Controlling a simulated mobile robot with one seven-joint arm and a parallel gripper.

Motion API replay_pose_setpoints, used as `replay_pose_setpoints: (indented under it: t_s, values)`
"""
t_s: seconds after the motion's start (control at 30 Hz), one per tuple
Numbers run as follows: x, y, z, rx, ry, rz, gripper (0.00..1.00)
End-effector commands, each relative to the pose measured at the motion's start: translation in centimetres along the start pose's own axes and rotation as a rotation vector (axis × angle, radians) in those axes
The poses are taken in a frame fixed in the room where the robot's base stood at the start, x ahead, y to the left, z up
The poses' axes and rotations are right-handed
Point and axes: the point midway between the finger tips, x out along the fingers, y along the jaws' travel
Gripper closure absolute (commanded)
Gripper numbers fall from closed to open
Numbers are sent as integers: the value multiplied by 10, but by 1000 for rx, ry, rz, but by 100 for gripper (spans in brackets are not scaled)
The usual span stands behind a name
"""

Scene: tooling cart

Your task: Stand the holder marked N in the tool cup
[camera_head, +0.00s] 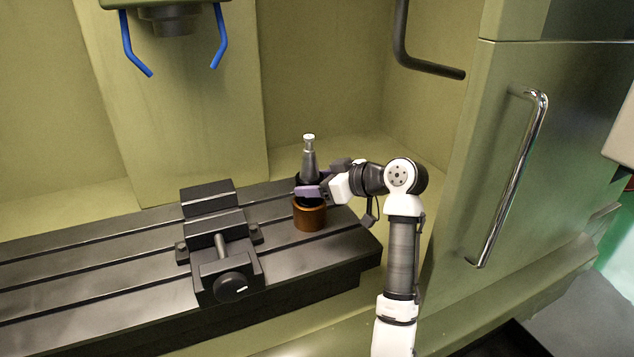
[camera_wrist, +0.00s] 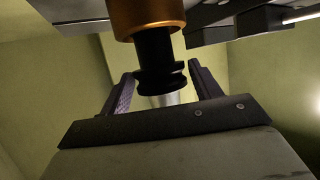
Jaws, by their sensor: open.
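A tool holder (camera_head: 309,162) with a grey taper and a pale tip stands upright, taper up, in a brown cup (camera_head: 309,218) on the machine table. I see no letter on it. In the wrist view, which looks upside down, the holder's black flanged part (camera_wrist: 158,78) comes out of the orange-brown cup (camera_wrist: 148,18). My gripper (camera_head: 308,190) is at the holder just above the cup. In the wrist view, the two purple fingers of my gripper (camera_wrist: 160,72) are apart, one on each side of the holder, with gaps visible.
A black vise (camera_head: 220,250) stands on the slotted table (camera_head: 100,260), left of the cup. The spindle head (camera_head: 175,18) with blue nozzles (camera_head: 135,45) hangs above left. A dark bent pipe (camera_head: 425,65) juts out above right. A door with a chrome handle (camera_head: 515,175) is at right.

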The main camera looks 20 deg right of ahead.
Motion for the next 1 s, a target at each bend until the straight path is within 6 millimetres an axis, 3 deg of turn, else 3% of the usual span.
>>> replay_pose_setpoints:
  t_s: [0.13,0.33,0.67,0.77,1.0]
  values:
    - [0,0,0,1,-1,0,36]
    - [0,0,0,1,-1,0,11]
    - [0,0,-1,2,-4,-2,11]
    - [-4,0,-11,0,-4,-1,11]
    - [-23,0,-57,-4,-1,0,11]
